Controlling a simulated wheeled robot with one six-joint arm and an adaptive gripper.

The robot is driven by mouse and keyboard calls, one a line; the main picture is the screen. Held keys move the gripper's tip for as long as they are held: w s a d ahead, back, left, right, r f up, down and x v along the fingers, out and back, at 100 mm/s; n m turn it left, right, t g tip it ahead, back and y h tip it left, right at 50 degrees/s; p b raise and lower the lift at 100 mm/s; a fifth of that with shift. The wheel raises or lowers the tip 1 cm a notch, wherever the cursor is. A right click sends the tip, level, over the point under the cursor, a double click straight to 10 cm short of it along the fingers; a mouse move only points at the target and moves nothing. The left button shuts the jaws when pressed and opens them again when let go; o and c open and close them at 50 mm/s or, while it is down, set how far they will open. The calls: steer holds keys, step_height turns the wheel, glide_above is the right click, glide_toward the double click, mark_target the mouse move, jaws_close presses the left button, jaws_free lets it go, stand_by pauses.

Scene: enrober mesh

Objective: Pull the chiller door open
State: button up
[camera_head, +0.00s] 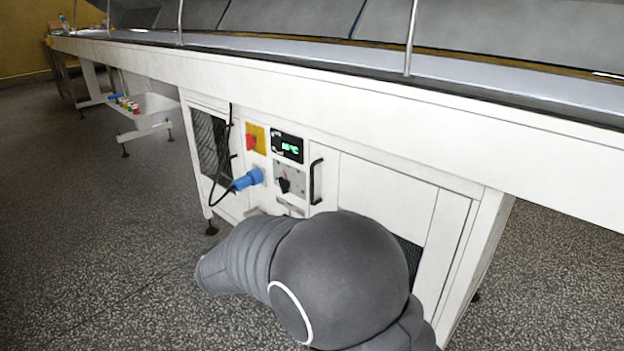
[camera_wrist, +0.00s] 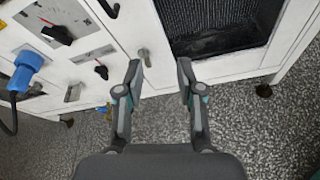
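The chiller is a white cabinet (camera_head: 262,200) under the long conveyor. A white front panel, which looks like the chiller door (camera_head: 385,195), appears shut in the head view. A black upright bar handle (camera_head: 316,181) is at its left; only the handle's lower end (camera_wrist: 110,9) shows at the top of the wrist view. My gripper (camera_wrist: 160,78) is open and empty in the wrist view, its fingers pointing at the lower cabinet front, below and right of the handle. A small grey latch (camera_wrist: 146,57) is near its left fingertip. My arm hides the gripper in the head view.
Left of the handle are a green display (camera_head: 287,147), a red and yellow switch (camera_head: 254,139) and a blue plug (camera_head: 248,179) with a black cable. A dark grille (camera_wrist: 222,25) is right of the gripper. The conveyor frame (camera_head: 330,105) overhangs the cabinet. Speckled floor lies clear in front.

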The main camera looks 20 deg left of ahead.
mark_target(311, 178)
steer(key=w+a+r+n+t+y, duration=0.1)
steer(key=w+a+r+n+t, duration=0.25)
steer(key=r, duration=0.55)
steer(key=shift+n+t, duration=0.25)
steer(key=shift+n, duration=0.5)
steer(key=x, duration=1.3)
steer(key=shift+w+a+f+p, duration=0.1)
steer(key=shift+w+a+p, duration=0.15)
steer(key=shift+p, duration=0.15)
jaws_close()
